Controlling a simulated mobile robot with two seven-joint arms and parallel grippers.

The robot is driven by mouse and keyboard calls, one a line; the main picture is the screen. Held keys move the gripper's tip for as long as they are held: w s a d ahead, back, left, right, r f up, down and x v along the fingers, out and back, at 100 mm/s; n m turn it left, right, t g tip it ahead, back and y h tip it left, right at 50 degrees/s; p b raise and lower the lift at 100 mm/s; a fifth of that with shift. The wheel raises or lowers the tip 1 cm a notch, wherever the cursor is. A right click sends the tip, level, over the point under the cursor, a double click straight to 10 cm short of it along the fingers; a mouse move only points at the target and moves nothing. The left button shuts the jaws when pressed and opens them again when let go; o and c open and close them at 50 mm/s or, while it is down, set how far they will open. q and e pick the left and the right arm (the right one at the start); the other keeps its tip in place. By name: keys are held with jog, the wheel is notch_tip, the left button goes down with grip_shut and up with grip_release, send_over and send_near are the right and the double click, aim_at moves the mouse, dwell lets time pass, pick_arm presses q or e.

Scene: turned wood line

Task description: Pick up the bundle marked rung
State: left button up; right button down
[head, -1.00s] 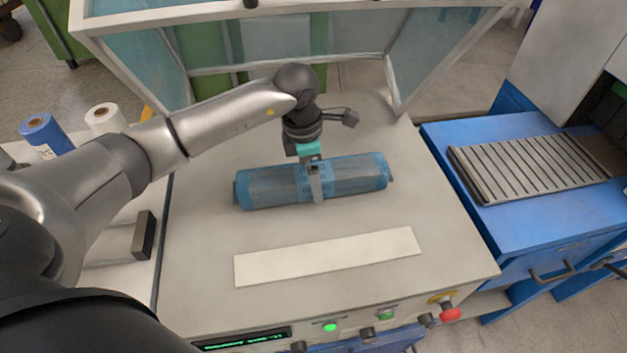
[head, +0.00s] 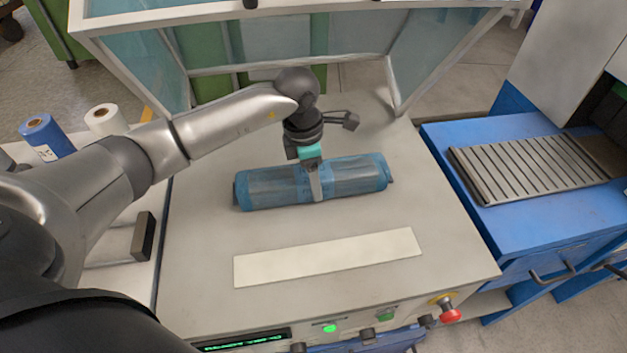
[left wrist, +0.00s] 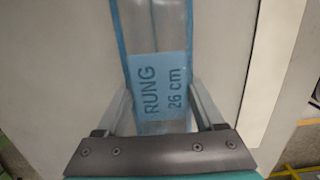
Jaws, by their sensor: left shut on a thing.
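The bundle (head: 355,176) is a long blue-wrapped roll lying across the grey machine top. In the left wrist view its label (left wrist: 161,84) reads "RUNG 26 cm". My left gripper (head: 315,190) comes down on it from above, near its middle. The gripper is shut on the bundle, which looks to be resting on the surface. My right gripper is in neither view.
A pale flat strip (head: 328,257) lies in front of the bundle. A clear-panelled frame (head: 290,68) stands behind. A blue bench with a slatted rack (head: 530,165) is at the right. Blue (head: 46,137) and white rolls (head: 105,119) stand at the left. A red button (head: 449,315) is at the front.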

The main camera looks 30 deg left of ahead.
pick_arm(q)
grip_shut()
jog(key=shift+r, duration=0.1)
